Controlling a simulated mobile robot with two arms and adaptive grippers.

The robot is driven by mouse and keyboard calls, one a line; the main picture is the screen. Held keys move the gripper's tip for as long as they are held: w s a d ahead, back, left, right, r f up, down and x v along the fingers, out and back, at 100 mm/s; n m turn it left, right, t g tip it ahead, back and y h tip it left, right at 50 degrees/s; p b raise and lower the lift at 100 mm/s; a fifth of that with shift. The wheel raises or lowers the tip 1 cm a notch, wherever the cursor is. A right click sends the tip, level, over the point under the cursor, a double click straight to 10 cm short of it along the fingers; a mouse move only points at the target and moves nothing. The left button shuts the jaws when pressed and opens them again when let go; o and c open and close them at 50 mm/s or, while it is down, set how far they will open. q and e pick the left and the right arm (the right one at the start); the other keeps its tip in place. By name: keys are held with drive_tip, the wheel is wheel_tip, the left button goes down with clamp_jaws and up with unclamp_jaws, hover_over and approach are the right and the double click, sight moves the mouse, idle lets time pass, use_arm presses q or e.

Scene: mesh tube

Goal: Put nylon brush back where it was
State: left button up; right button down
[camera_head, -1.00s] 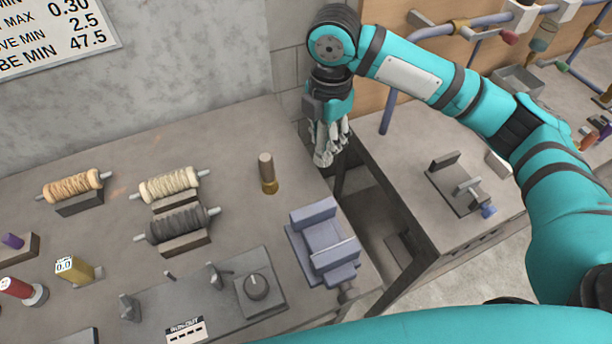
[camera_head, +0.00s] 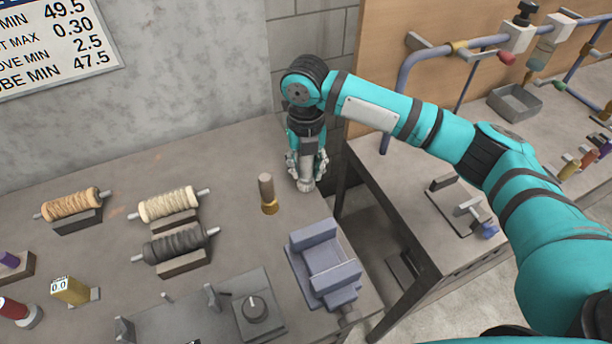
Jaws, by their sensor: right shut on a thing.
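My right gripper (camera_head: 306,176) points down over the back right corner of the left bench, behind the blue-grey vise. It is shut on a small pale thing (camera_head: 305,186) that shows at its fingertips. The fingers hide most of that thing, so I cannot tell for certain that it is the nylon brush. A short upright piece with a brown handle and brass-coloured base (camera_head: 267,193) stands on the bench to the left of the gripper, apart from it. My left gripper is out of view.
Tan (camera_head: 72,204), cream (camera_head: 168,204) and dark (camera_head: 176,244) rolls lie on stands at the left. The vise (camera_head: 322,264) is at the bench's front right. A gap separates this bench from the right bench (camera_head: 400,190). The bench is clear between rolls and brown-handled piece.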

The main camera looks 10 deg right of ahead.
sight(306, 178)
drive_tip(key=shift+f, duration=1.85)
drive_tip(key=shift+p, duration=0.3)
drive_tip(key=c, duration=1)
unclamp_jaws()
drive_tip(key=shift+f, duration=0.15)
wheel_tip(306, 178, up, 12)
drive_tip(key=shift+r+b, duration=0.2)
drive_tip(key=shift+b, duration=0.85)
